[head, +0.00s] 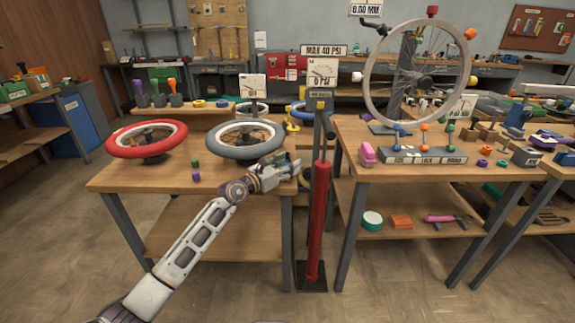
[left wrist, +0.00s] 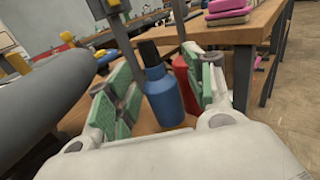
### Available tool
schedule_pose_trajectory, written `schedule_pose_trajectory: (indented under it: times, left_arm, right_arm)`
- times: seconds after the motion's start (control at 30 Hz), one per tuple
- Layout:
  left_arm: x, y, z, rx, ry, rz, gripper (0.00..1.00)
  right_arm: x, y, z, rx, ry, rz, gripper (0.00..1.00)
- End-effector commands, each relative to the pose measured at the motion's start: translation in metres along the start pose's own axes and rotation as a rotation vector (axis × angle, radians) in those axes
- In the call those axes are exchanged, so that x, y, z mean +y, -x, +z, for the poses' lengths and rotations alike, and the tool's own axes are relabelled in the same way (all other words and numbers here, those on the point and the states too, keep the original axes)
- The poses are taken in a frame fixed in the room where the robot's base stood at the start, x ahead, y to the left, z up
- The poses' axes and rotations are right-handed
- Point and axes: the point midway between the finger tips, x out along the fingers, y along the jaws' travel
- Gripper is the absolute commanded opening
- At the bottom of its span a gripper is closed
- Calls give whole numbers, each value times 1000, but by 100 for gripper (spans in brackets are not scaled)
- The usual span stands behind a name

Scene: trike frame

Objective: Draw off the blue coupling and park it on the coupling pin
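The blue coupling (left wrist: 164,98) shows in the left wrist view as a blue cylinder with a narrower black top. It stands roughly upright, slightly tilted in the picture, between the green-padded fingers of my left gripper (left wrist: 160,85). The fingers are spread, and I see a gap between the left pad and the coupling; contact on the right is unclear. In the head view my left gripper (head: 279,170) is over the right end of the left bench, and I cannot make out the coupling there. I cannot identify the coupling pin. My right gripper is not in view.
The red floor pump (head: 318,220) stands right of my left gripper, between the left bench (head: 180,182) and the right bench (head: 420,174). A grey-tyred wheel (head: 216,142) and a red-tyred wheel (head: 125,149) lie on the left bench.

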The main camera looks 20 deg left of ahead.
Motion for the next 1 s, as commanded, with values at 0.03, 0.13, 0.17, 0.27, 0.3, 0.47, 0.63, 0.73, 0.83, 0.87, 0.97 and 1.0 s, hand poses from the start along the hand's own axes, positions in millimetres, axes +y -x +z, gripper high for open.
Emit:
schedule_pose_trajectory:
  times: [0.03, 0.13, 0.17, 0.27, 0.3, 0.47, 0.63, 0.73, 0.83, 0.87, 0.97, 1.0]
  left_arm:
    - [0, 0, 0, 0, 0, 0, 53]
    - [0, 0, -1, 2, 0, 0, 53]
    - [0, 0, -1, 2, 0, 0, 53]
    - [0, 1, -1, 2, 0, 0, 53]
    - [0, 1, -1, 2, 0, 0, 53]
    - [0, 7, -1, 2, 0, 0, 53]
    - [0, 19, -1, 1, 1, 1, 53]
    - [0, 28, -1, 2, 0, 0, 53]
    - [0, 37, -2, 2, 0, 0, 53]
    - [0, 40, -2, 2, 0, 1, 53]
    - [1, 49, -2, 2, 0, 1, 53]
    - [0, 52, -2, 2, 0, 0, 53]
  right_arm:
    - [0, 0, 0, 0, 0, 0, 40]
    - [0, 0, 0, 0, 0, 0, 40]
    - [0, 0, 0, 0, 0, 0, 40]
    - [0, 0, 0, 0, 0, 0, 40]
    - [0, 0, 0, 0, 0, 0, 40]
    - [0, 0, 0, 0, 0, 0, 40]
    - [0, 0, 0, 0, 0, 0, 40]
    - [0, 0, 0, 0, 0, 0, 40]
    - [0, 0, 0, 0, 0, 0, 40]
    - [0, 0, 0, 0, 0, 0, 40]
    - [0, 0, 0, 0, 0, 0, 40]
    - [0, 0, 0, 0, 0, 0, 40]
